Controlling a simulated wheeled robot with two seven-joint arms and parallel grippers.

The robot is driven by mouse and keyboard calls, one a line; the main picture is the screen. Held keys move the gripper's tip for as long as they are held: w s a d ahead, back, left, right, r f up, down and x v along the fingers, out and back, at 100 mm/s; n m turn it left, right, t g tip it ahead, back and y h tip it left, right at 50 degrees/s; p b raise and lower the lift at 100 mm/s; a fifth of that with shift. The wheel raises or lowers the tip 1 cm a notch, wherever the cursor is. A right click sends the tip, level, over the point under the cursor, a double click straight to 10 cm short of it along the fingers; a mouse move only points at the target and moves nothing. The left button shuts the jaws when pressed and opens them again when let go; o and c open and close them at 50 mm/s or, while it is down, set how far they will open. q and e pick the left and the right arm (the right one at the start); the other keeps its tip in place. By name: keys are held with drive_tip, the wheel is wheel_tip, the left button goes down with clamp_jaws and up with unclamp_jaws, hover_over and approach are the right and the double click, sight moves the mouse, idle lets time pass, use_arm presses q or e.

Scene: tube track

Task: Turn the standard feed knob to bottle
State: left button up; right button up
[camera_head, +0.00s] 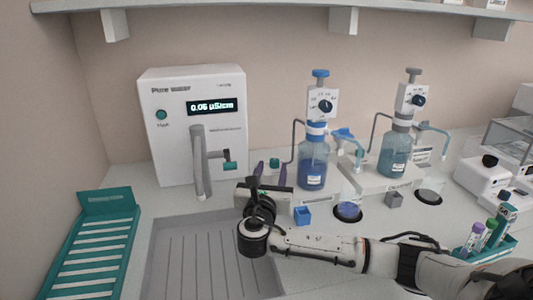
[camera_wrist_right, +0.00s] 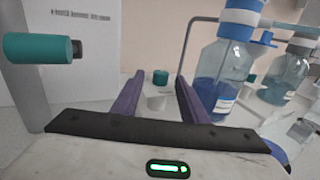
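A dispenser with a blue-liquid bottle (camera_head: 313,163) stands right of centre, its white head bearing a dark round knob (camera_head: 325,106). A second dispenser with a teal-blue bottle (camera_head: 394,155) stands further right, with a similar dark knob (camera_head: 418,100). The lettering is too small to tell which is the standard feed. My right gripper (camera_head: 271,168) is open and empty, left of and below the first dispenser's knob, touching neither knob. In the right wrist view its purple fingers (camera_wrist_right: 158,88) stand apart, with a small teal-capped item (camera_wrist_right: 160,77) beyond them. My left gripper is out of view.
A white water unit (camera_head: 170,105) with a grey spout (camera_head: 200,160) and teal-ended lever (camera_head: 230,166) stands left of my right gripper. A grey sink tray (camera_head: 185,260) lies in front, a teal rack (camera_head: 95,250) at left. A shelf (camera_head: 230,15) crosses above.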

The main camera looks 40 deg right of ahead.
sight(275, 166)
drive_tip(key=b+x, duration=0.2)
drive_tip(key=x, duration=0.1)
drive_tip(key=b+x, duration=0.1)
drive_tip(key=x, duration=0.1)
drive_tip(key=shift+s+f+b, duration=0.2)
drive_tip(key=shift+f+b, duration=0.1)
drive_tip(key=b+x, duration=0.2)
drive_tip(key=x, duration=0.1)
drive_tip(key=shift+w+d+r, duration=0.25)
drive_tip(key=shift+w+d, duration=0.1)
clamp_jaws()
drive_tip(key=shift+r+n+t+y+p, duration=0.25)
drive_tip(key=shift+n+t+y+p, duration=0.05)
drive_tip(key=shift+p, duration=0.3)
drive_tip(key=shift+n+t+y+p, duration=0.4)
drive_tip(key=shift+t+p, duration=0.1)
drive_tip(key=shift+p, duration=0.05)
drive_tip(key=shift+w+a+f+n+t+y+p, duration=0.1)
drive_tip(key=shift+w+a+n+t+y+p, duration=0.1)
drive_tip(key=shift+n+t+y, duration=0.15)
drive_tip(key=shift+w+a+f+n+t+y+p, duration=0.1)
drive_tip(key=shift+n+t+y+p, duration=0.15)
drive_tip(key=shift+y, duration=0.2)
drive_tip(key=shift+a, duration=0.1)
drive_tip(key=shift+f, duration=0.1)
